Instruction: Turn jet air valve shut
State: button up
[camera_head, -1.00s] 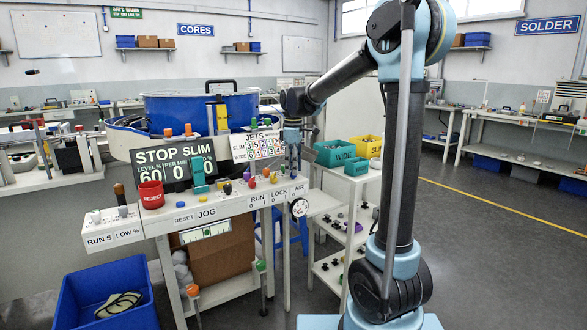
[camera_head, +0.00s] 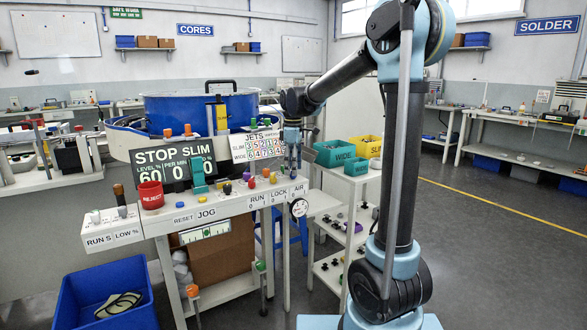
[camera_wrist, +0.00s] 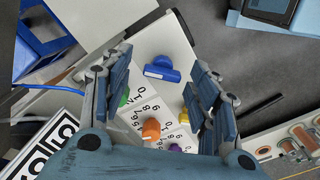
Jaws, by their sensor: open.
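A blue knob (camera_wrist: 160,70) with a raised bar handle sits near the end of a white panel (camera_wrist: 150,45) in the wrist view. I take it for the jet air valve, but its label is not readable there. My gripper (camera_wrist: 161,60) is open, with its two fingers on either side of the knob and nothing held. I cannot tell whether they touch it. In the head view my gripper (camera_head: 293,161) points down over the right end of the bench, near the AIR label (camera_head: 299,190). The knob is not clear in that view.
The JETS board (camera_head: 258,145) is just left of my gripper. A gauge (camera_head: 298,207) hangs at the bench edge. A teal WIDE bin (camera_head: 335,153) is to the right.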

jog(key=shift+r, duration=0.1)
notch_tip(320, 180, up, 12)
dwell(0.5)
jog(key=shift+w, duration=0.1)
jog(key=s+d+f+m+t, duration=0.1)
jog(key=s+d+f+m, duration=0.5)
jog(key=s+d+f, duration=0.45)
jog(key=s+d+f+m+t, duration=0.1)
jog(key=s+d+f+m, duration=0.6)
jog(key=s, duration=0.7)
jog(key=s+d+f+m, duration=0.2)
jog(key=s+d+f, duration=0.2)
jog(key=s+f, duration=0.4)
jog(key=shift+d+f+m, duration=0.25)
jog(key=shift+f+m, duration=0.15)
jog(key=shift+f, duration=0.5)
